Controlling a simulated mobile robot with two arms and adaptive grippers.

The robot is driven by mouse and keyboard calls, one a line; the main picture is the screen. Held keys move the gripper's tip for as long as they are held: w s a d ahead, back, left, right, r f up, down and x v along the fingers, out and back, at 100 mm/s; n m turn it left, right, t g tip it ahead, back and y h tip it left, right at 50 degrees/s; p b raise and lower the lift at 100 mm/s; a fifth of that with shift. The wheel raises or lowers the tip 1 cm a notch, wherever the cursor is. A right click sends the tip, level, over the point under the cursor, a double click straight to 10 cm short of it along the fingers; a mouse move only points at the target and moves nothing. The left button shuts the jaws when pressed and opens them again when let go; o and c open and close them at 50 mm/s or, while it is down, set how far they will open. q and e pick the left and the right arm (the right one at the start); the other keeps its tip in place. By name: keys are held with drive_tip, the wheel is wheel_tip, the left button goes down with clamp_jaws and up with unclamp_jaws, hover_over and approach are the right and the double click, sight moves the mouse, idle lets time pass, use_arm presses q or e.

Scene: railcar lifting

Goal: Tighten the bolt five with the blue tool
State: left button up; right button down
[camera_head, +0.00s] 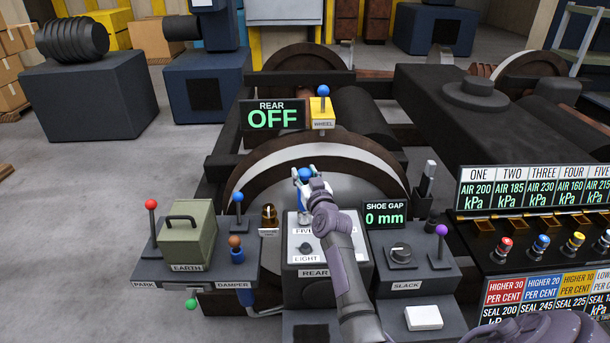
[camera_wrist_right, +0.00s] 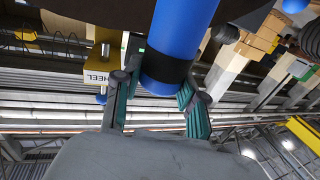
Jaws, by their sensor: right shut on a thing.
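The blue tool (camera_head: 305,173) shows as a small blue top in the head view, over the white box labelled FIVE. In the right wrist view the blue tool (camera_wrist_right: 180,40) is a thick blue cylinder with a black band, between the two fingers. My right gripper (camera_head: 306,180) is shut on it; it also shows in the right wrist view (camera_wrist_right: 158,100). The FIVE label (camera_head: 303,230) is partly covered by my right arm. Bolt five itself is hidden behind my gripper and the tool, so contact cannot be told. My left gripper is not in view.
The box also carries EIGHT and REAR labels. Left stand a green EARTH box (camera_head: 187,235) and the PARK (camera_head: 151,220) and DAMPER (camera_head: 238,210) levers. Right are the SHOE GAP display (camera_head: 384,215), SLACK knob (camera_head: 400,254) and purple-topped lever (camera_head: 440,245). A wheel rises behind.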

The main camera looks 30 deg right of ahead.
drive_tip(key=shift+f+b, duration=0.4)
drive_tip(key=shift+f, duration=0.25)
idle(1.0)
drive_tip(key=shift+r+p, duration=0.85)
drive_tip(key=shift+p, duration=0.05)
drive_tip(key=shift+r+p, duration=2.6)
drive_tip(key=shift+r, duration=0.2)
